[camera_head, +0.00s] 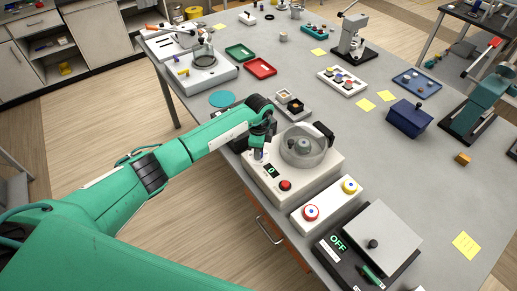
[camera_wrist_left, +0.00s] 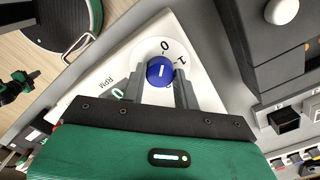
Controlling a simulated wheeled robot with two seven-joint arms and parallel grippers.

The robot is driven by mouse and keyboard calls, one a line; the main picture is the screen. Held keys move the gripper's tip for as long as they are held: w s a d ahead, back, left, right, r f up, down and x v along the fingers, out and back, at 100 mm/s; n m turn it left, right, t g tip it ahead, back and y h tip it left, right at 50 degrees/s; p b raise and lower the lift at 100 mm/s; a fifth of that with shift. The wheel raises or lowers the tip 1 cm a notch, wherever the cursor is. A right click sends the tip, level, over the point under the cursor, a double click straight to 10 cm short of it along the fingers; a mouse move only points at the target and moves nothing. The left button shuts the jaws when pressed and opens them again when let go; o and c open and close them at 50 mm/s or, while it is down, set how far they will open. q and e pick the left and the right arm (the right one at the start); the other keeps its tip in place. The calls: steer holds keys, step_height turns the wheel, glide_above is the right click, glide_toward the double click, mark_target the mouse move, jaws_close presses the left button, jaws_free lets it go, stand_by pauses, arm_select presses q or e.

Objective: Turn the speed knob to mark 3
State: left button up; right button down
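The speed knob is a round blue knob (camera_wrist_left: 160,71) with a white line, on a pale dial of a white machine (camera_head: 320,168). In the left wrist view its line points roughly up toward the mark 0, with mark 1 to the right; mark 3 is not visible. The RPM display (camera_head: 270,171) reads 0. My left gripper (camera_wrist_left: 160,84) has one finger on each side of the knob, apart around it; firm contact cannot be made out. In the head view the left gripper (camera_head: 261,147) is at the machine's left rear corner. My right gripper is not in view.
The machine has a clear round bowl (camera_head: 303,147) and a red button (camera_head: 285,185).

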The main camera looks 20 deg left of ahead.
arm_select(q)
steer(key=c, duration=0.3)
steer(key=shift+c, duration=0.6)
